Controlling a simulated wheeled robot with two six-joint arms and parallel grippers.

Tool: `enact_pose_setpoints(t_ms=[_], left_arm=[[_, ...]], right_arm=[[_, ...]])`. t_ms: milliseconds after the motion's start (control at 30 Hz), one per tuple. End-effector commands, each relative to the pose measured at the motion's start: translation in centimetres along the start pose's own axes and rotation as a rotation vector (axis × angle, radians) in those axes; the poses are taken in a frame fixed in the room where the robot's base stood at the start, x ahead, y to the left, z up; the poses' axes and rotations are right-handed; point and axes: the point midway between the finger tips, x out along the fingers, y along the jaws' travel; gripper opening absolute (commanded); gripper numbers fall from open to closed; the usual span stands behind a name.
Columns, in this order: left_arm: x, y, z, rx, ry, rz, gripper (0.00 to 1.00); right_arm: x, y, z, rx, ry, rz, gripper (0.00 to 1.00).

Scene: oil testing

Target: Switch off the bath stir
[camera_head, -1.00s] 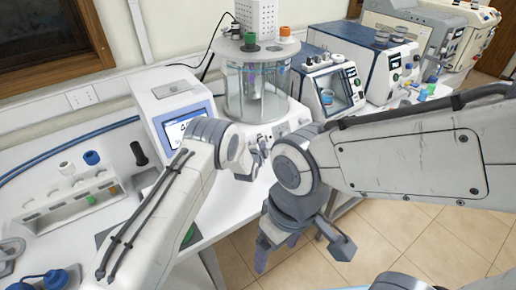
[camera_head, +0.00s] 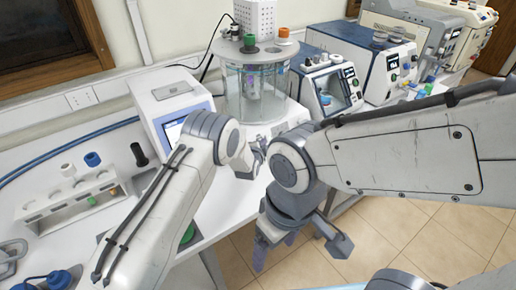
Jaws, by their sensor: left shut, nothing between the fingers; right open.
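The bath is a clear glass cylinder (camera_head: 240,92) on a white base (camera_head: 284,124), with a green cap (camera_head: 249,43) and an orange cap on its lid. My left gripper (camera_head: 260,155) is shut and empty at the front of the bath's base. The gripper and its wrist hide part of the base's front, so I cannot see which control lies behind the fingertips or whether they touch it. My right gripper (camera_head: 300,248) is open and empty, pointing down in front of the bench, over the floor.
A white device with a screen (camera_head: 174,128) stands left of the bath. A blue-and-white instrument (camera_head: 340,88) stands right of it, with more machines behind. A white vial rack (camera_head: 70,207) is at the left. Tiled floor (camera_head: 375,235) is open at the lower right.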

Motion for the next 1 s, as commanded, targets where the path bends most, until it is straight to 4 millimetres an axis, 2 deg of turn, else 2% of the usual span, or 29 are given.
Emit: enact_pose_setpoints(t_ms=[67,133,600,800,1000], left_arm=[[-1.1,-0.7,-1.8,0.001,0.005,0.002,0.00],[-1.9,-0.3,-1.6,0.000,0.003,0.000,0.00],[-9.4,-0.9,-0.9,-0.002,-0.002,-0.003,0.00],[-10.9,-1.0,-1.0,-0.002,-0.001,-0.002,0.00],[-11.1,-1.1,-1.1,-0.001,-0.001,-0.002,0.00]], right_arm=[[-1.1,-0.1,-0.1,-0.001,0.000,0.000,0.82],[-0.2,0.0,0.0,-0.001,0.001,0.000,0.82],[2.4,0.2,0.1,0.000,0.000,0.000,0.82],[2.7,0.2,0.1,0.000,0.000,0.000,0.82],[2.6,0.2,0.1,0.000,0.000,0.000,0.82]])
